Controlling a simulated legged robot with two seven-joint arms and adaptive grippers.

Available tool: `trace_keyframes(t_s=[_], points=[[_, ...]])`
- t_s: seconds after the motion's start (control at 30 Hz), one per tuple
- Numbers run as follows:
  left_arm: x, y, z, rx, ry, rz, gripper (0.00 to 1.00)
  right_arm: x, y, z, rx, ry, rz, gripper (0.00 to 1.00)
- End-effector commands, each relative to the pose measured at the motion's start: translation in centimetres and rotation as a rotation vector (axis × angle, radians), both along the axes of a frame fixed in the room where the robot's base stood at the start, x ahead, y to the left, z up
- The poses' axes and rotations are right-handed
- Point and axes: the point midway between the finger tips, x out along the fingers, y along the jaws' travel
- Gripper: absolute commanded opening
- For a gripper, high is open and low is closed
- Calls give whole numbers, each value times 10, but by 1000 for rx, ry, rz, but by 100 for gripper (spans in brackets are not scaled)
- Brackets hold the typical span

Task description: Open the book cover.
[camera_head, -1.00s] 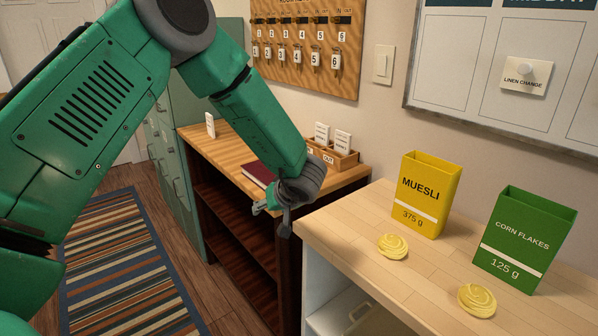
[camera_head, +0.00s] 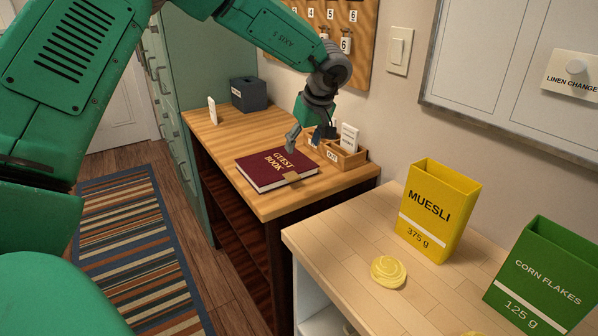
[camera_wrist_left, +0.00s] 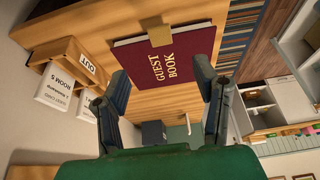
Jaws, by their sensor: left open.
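A dark red guest book (camera_head: 270,170) lies closed on the wooden desk (camera_head: 230,133), with gold lettering and a tan clasp or tab (camera_head: 292,177) at its front right edge. My left gripper (camera_head: 303,141) is above the book's right back side, with its fingers apart and nothing between them. In the left wrist view the book (camera_wrist_left: 165,58) shows beyond the two open fingers (camera_wrist_left: 160,90), and the tab (camera_wrist_left: 159,35) lies on its cover. I cannot tell whether a finger touches the book. My right gripper is not in view.
A wooden card tray (camera_head: 348,160) stands behind the gripper, close to it. A dark grey box (camera_head: 249,94) and a small white card (camera_head: 212,110) stand farther back. A yellow muesli box (camera_head: 436,212) and green corn flakes box (camera_head: 541,275) stand on the nearer counter.

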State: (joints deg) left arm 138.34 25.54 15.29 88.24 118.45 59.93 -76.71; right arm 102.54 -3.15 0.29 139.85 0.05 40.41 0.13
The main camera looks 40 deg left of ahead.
Motion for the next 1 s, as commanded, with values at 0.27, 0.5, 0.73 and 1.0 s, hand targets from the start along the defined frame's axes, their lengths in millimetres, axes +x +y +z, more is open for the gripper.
trace_keyframes(t_s=[0.27,0.5,0.73,1.0], points=[[8,23,-57,1,7,-1,55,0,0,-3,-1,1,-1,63],[12,42,-99,-1,4,-1,55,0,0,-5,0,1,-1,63],[15,47,-117,0,2,-2,55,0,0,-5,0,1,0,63],[16,46,-119,2,2,-2,55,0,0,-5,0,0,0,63]])
